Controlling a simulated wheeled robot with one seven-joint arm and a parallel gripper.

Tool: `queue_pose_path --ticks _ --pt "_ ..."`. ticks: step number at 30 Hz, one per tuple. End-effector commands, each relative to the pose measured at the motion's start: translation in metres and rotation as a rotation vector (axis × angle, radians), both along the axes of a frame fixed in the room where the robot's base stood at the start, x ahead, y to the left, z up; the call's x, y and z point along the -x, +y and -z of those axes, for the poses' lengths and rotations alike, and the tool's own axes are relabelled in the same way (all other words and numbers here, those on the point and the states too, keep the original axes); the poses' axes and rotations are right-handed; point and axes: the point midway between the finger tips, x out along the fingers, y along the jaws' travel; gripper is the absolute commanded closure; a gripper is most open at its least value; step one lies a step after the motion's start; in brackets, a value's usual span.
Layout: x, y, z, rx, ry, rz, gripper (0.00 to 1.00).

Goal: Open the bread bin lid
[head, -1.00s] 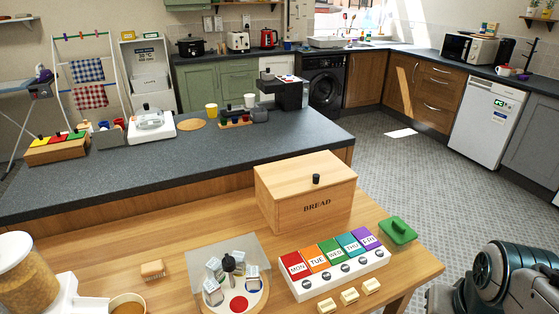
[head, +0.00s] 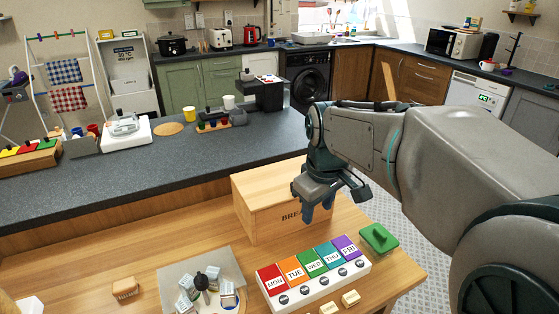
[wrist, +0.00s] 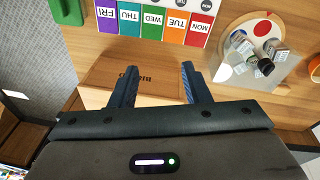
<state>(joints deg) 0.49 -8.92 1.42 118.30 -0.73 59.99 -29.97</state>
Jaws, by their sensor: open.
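The wooden bread bin (head: 262,213) stands on the wooden table, its lid looking shut. My gripper (head: 320,208) is in front of its right part in the head view and covers the black knob and some of the BREAD lettering. In the wrist view the bin's front (wrist: 150,77) shows upside down between the two fingers of my gripper (wrist: 160,68). The fingers are spread apart with nothing between them. I cannot tell whether they touch the bin. The knob is hidden in both views.
A weekday box (head: 316,277) with coloured lids sits in front of the bin, a green lid (head: 378,238) at its right. The dark counter (head: 150,165) runs behind the bin.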

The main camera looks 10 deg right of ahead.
Motion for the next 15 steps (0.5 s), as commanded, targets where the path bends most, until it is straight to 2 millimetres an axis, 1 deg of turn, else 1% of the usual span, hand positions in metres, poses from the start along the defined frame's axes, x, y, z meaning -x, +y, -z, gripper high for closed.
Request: queue_pose_path --ticks 1,2,3,5,6,8,9,12,15 --pt "-0.024 0.002 -0.01 0.015 0.015 -0.088 0.57" --pt "-0.036 0.003 -0.015 0.025 0.022 -0.145 0.57" --pt "-0.053 0.003 -0.02 0.037 0.031 -0.221 0.57" --pt "-0.078 0.004 -0.026 0.053 0.045 -0.334 0.57" --pt "-0.094 0.004 -0.03 0.064 0.054 -0.409 0.57" --pt "-0.118 0.003 -0.033 0.078 0.066 -0.521 0.57" --pt "-0.134 0.003 -0.034 0.085 0.076 -0.595 0.57" --pt "-0.169 0.001 -0.035 0.101 0.091 -0.77 0.57" --pt "-0.197 0.0 -0.033 0.111 0.105 -0.916 0.57"
